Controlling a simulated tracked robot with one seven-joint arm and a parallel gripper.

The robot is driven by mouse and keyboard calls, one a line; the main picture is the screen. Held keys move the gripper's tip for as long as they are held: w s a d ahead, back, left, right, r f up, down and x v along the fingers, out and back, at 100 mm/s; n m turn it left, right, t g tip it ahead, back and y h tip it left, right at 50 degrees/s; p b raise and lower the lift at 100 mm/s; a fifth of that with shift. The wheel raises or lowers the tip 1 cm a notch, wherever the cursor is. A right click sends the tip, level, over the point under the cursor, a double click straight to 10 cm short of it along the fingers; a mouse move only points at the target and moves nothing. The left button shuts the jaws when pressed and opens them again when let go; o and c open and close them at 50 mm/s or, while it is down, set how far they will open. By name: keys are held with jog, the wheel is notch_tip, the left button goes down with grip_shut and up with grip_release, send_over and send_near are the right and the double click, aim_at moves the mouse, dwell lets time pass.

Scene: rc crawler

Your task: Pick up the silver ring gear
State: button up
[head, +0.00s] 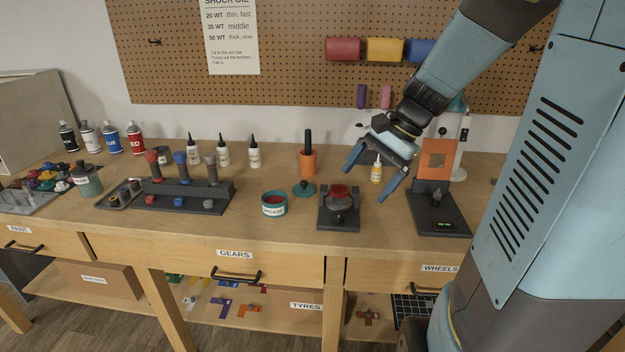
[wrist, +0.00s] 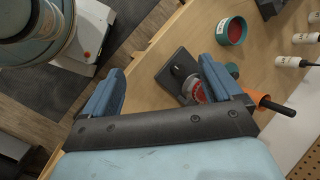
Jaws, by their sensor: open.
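My gripper (head: 369,180) is open and empty, held above the bench on the right side of the head view. Its two blue fingers also show wide apart in the wrist view (wrist: 160,72). A dark stand (head: 325,221) carries a grey round part (head: 343,204) with a red top (head: 340,191). It lies just left of and below my gripper in the head view. In the wrist view the stand (wrist: 172,72) is beyond the fingers, and my right finger partly hides the red and grey part (wrist: 194,90).
A grease tub (head: 273,204), a green-lidded piece (head: 303,188) and an orange holder (head: 308,163) stand left of the dark stand. A device with an orange panel (head: 437,158) stands right. The GEARS drawer (head: 235,254) is shut.

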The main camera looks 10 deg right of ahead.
jog(key=w+d+f+m+y, duration=0.4)
jog(key=w+m, duration=0.2)
jog(key=w, duration=0.1)
jog(key=m+t+y, duration=0.3)
jog(key=m+t, duration=0.1)
jog(key=m, duration=0.2)
send_near(340, 188)
jog(key=x, duration=1)
jog(key=shift+a+f, duration=0.15)
jog(key=c, duration=1.1)
jog(key=shift+c, duration=0.2)
